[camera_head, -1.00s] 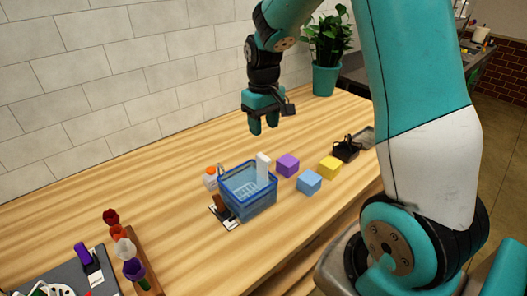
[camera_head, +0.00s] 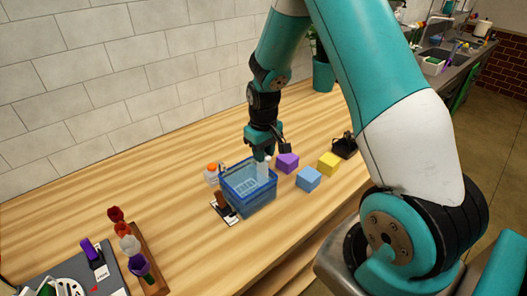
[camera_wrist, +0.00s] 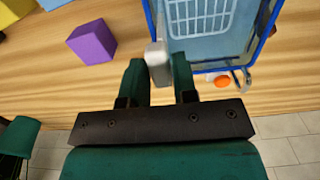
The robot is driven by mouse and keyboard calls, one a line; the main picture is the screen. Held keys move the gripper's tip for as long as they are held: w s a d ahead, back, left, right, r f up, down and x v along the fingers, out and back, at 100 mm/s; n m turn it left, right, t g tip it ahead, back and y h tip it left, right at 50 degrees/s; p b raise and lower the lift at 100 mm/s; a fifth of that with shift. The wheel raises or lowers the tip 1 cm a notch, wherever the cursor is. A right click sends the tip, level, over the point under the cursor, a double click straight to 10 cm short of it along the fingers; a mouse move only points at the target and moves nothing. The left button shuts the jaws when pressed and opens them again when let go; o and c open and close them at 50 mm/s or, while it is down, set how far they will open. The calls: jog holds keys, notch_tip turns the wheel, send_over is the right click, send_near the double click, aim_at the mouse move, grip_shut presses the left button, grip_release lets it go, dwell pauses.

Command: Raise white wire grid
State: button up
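The white wire grid (camera_head: 244,186) lies low inside a clear blue basket (camera_head: 262,206) on the wooden counter. The grid also shows in the wrist view (camera_wrist: 197,17). Its white upright handle (camera_head: 263,170) rises at the basket's back right side. My gripper (camera_head: 262,158) points down over that side of the basket. In the wrist view, my gripper's two green fingers (camera_wrist: 158,72) stand on either side of the handle (camera_wrist: 157,62), very close to it. Whether they press on it I cannot tell.
Purple (camera_head: 287,162), blue (camera_head: 308,179) and yellow (camera_head: 328,164) blocks stand right of the basket. A white bottle with an orange cap (camera_head: 211,174) stands behind left. A brown piece on a card (camera_head: 224,206) lies at the basket's left. Flowers in a wooden rack (camera_head: 130,245) stand front left.

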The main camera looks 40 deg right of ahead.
grip_shut()
notch_tip(320, 180, up, 8)
jog(key=p, duration=0.4)
jog(key=shift+r+p, duration=0.1)
jog(key=shift+p, duration=0.3)
jog(key=shift+w, duration=0.1)
jog(key=shift+o, duration=2.3)
grip_release()
notch_tip(320, 180, up, 17)
jog(key=b, duration=0.4)
jog(key=shift+r, duration=0.15)
